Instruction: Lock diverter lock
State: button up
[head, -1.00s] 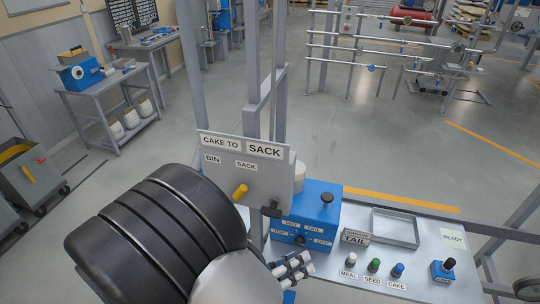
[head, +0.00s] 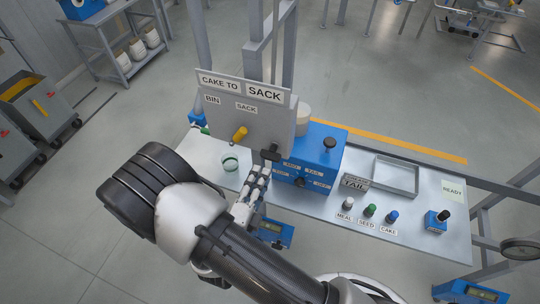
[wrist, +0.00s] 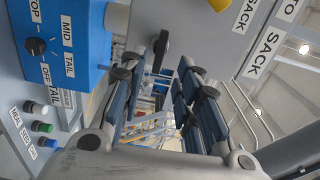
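The grey diverter panel (head: 212,122) reads "CAKE TO SACK", with smaller BIN and SACK labels. Its yellow handle (head: 239,133) sticks out near the SACK label. A black handle (head: 270,153), which looks like the lock, sits at the panel's lower right edge. In the wrist view a dark lever (wrist: 161,45) shows just beyond the fingertips, roughly between them. My gripper (head: 262,174) is just below the black handle in the head view. In the wrist view my gripper (wrist: 172,55) is open, with nothing between its fingers; contact with the lever cannot be told.
A blue box (head: 322,152) with a black knob stands right of the panel. Its labelled dial (wrist: 36,46) shows at left in the wrist view.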

aim_at(269, 159)
jog(key=x, duration=0.9)
jog(key=shift+s, duration=0.1)
jog(key=shift+c, duration=0.5)
grip_shut()
